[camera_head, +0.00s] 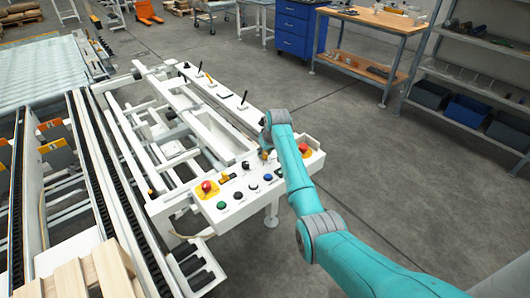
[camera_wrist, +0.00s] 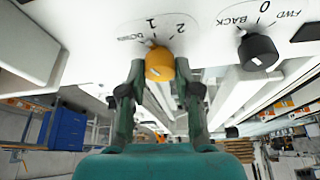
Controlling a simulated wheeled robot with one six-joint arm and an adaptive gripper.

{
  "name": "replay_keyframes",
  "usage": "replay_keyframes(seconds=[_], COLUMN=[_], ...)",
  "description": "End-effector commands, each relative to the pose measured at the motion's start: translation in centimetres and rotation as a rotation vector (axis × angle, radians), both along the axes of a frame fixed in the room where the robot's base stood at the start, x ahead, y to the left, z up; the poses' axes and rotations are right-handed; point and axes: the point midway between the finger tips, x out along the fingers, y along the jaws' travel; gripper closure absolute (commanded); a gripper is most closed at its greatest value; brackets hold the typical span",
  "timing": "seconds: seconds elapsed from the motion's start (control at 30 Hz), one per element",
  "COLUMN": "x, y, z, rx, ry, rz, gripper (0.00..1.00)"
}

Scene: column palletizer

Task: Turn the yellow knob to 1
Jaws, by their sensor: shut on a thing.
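The yellow knob (camera_wrist: 159,62) sits on the white control panel (camera_wrist: 100,20), in the middle of the wrist view. The labels DOWN, 1 and 2 are printed beside it and appear upside down. A small pale mark shows on the knob's face, but I cannot tell which label it points at. My gripper (camera_wrist: 159,80) has one finger on each side of the knob and is shut on it. In the head view the panel (camera_head: 237,207) stands in the middle, and my arm's end reaches over its back edge; the knob is largely hidden there.
A black knob (camera_wrist: 258,52) marked BACK, 0 and FWD sits to the right of the yellow one in the wrist view. Two red stop buttons (camera_head: 206,187) (camera_head: 303,149) and several coloured buttons are on the panel. A conveyor (camera_head: 100,190) runs at left; grey floor (camera_head: 400,190) is clear at right.

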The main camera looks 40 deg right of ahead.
Motion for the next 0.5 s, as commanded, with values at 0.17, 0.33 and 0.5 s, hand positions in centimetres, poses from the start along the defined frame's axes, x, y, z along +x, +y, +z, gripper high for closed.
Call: replay_keyframes(seconds=[0.17, 0.33, 0.5], x=[0.0, 0.0, 0.01], y=[0.18, 0.15, 0.19], z=[-0.05, -0.05, -0.05], rx=[0.0, -0.001, -0.001], ry=[0.002, 0.002, 0.002], rz=[-0.139, -0.253, -0.332], gripper=[1.0, 1.0, 1.0])
